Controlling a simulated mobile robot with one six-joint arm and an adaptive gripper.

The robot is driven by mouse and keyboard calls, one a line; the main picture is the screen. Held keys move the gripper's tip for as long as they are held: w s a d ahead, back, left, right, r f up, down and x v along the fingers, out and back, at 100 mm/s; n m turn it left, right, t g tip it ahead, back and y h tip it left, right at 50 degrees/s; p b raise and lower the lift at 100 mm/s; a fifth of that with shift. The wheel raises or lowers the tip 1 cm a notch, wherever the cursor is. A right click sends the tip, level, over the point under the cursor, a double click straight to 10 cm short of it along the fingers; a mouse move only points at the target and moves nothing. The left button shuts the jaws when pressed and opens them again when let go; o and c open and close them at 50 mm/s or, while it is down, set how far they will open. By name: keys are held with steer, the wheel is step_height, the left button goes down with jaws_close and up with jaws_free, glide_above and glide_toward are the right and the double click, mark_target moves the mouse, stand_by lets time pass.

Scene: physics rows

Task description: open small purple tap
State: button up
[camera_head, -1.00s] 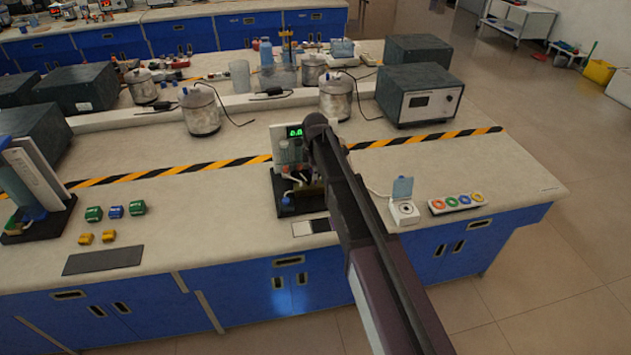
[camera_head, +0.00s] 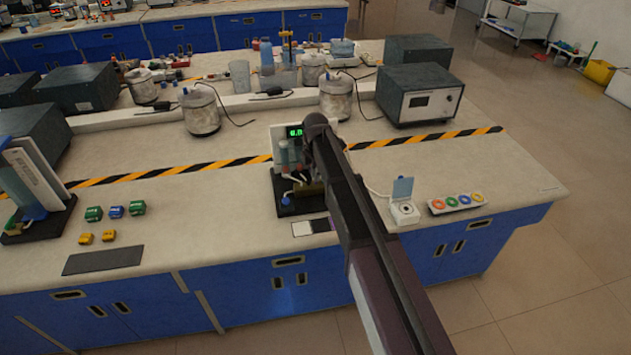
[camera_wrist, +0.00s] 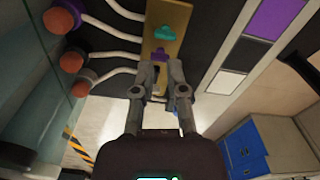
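Whether either finger touches the purple piece cannot be told. In the head view the apparatus (camera_head: 287,205) stands on the bench, with my arm hiding much of it and the taps.
Pale tubes (camera_wrist: 112,32) run from the block to reddish-capped parts (camera_wrist: 60,20). A card with a purple square (camera_wrist: 270,18) lies beside the apparatus. To its right on the bench are a white device with an open lid (camera_head: 404,210) and a strip of coloured rings (camera_head: 456,204).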

steer(key=shift+r, duration=0.1)
steer(key=shift+r+p, duration=3.45)
steer(key=shift+p, duration=0.1)
steer(key=shift+d, duration=0.1)
steer(key=s+d+m, duration=2.2)
steer(key=s+m, duration=0.2)
steer(key=s, duration=0.2)
steer(key=shift+d, duration=0.4)
